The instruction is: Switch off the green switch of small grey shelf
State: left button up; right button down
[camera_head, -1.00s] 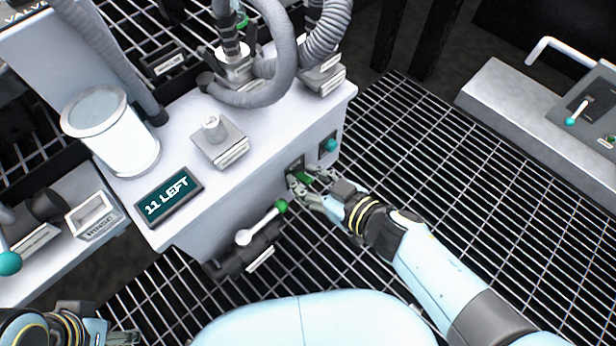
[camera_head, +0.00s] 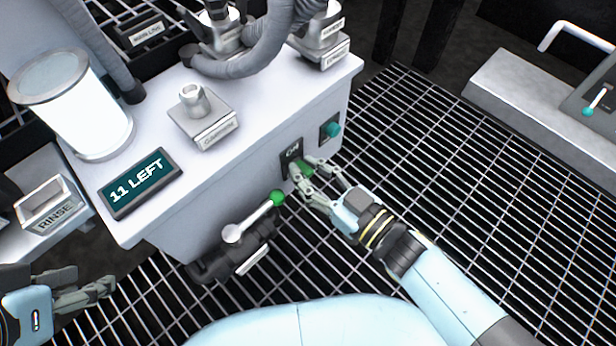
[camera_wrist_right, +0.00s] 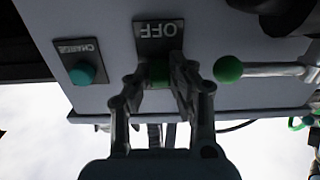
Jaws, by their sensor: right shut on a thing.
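The green switch (camera_head: 306,169) is on a dark plate (camera_head: 291,152) on the front of the grey-white unit (camera_head: 215,190). ON shows at the plate's upper end in the head view; OFF shows upside down on the plate in the right wrist view (camera_wrist_right: 159,31). My right gripper (camera_head: 304,174) is shut on the green switch, with its fingers either side of the green piece (camera_wrist_right: 158,73). The fingers partly hide the switch, so its exact position is hard to tell. My left gripper (camera_head: 98,288) is at the lower left, away from the unit; its opening is unclear.
A teal button (camera_head: 333,129) sits right of the switch, labelled CHARGE in the wrist view (camera_wrist_right: 82,73). A lever with a green ball (camera_head: 277,197) stands out close by on the left. A display reading 11 LEFT (camera_head: 139,183) is on top. Open grating (camera_head: 430,170) lies to the right.

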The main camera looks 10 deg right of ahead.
jog(key=shift+s+f+t+y+b, duration=0.1)
jog(key=shift+f+t+y+b, duration=0.3)
jog(key=shift+b, duration=0.8)
pick_arm(q)
jog(key=f+t, duration=0.2)
jog(key=w+f+t, duration=0.1)
jog(key=f, duration=0.1)
jog(key=shift+w+d+t, duration=0.1)
jog(key=shift+t, duration=0.3)
pick_arm(e)
jog(key=shift+r+t, duration=0.1)
jog(key=shift+t, duration=0.2)
jog(key=c, duration=1.2)
grip_release()
jog(key=v, duration=1.2)
